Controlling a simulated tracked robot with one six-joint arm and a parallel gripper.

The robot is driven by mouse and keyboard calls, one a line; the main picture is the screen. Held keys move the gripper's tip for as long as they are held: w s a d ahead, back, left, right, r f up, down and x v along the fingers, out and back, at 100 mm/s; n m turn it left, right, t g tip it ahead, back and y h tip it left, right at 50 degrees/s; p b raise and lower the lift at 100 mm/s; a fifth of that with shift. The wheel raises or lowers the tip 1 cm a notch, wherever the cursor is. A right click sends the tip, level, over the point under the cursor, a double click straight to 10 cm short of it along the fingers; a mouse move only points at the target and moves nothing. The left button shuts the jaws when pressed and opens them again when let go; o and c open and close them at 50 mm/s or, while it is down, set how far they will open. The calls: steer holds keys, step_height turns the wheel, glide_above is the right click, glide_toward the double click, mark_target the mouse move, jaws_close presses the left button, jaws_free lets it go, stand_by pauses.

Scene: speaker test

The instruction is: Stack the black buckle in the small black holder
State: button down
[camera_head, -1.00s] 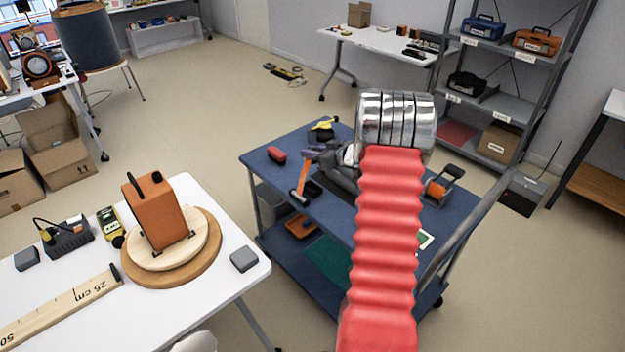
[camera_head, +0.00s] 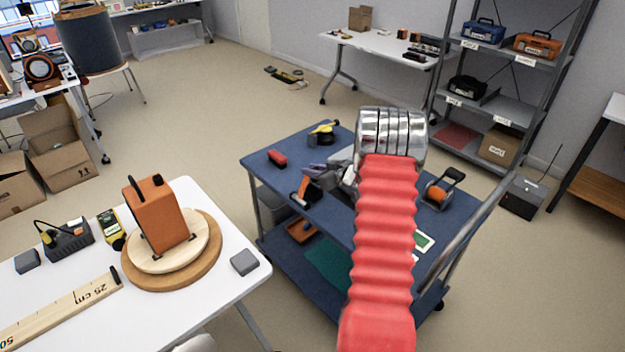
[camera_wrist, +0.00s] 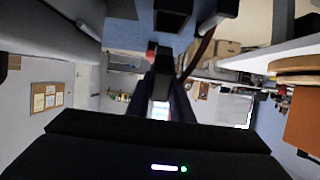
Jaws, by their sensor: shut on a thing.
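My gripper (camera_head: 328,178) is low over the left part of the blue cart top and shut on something. An orange piece with dark ends (camera_head: 303,188) shows at the fingers, slanting down to the cart. I cannot tell whether it is part of the held thing or stands behind the fingers. No black buckle can be told apart for certain. The small black holder cannot be made out now; my gripper covers that spot. In the wrist view, the dark fingers (camera_wrist: 160,88) are close together, and what lies between them is too dark to name.
The blue cart (camera_head: 262,165) carries a red block (camera_head: 277,158), a yellow and black tool (camera_head: 323,131) and an orange reel on a black frame (camera_head: 440,190). A push bar (camera_head: 468,235) rises at its right. A white table (camera_head: 205,310) stands at left.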

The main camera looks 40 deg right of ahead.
mark_target(312, 180)
steer(key=shift+f, duration=1.85)
steer(key=shift+f, duration=0.25)
steer(key=c, duration=1.6)
jaws_free()
steer(key=shift+o, duration=0.2)
steer(key=shift+r, duration=0.25)
steer(key=v, duration=1.2)
steer(key=shift+r, duration=0.1)
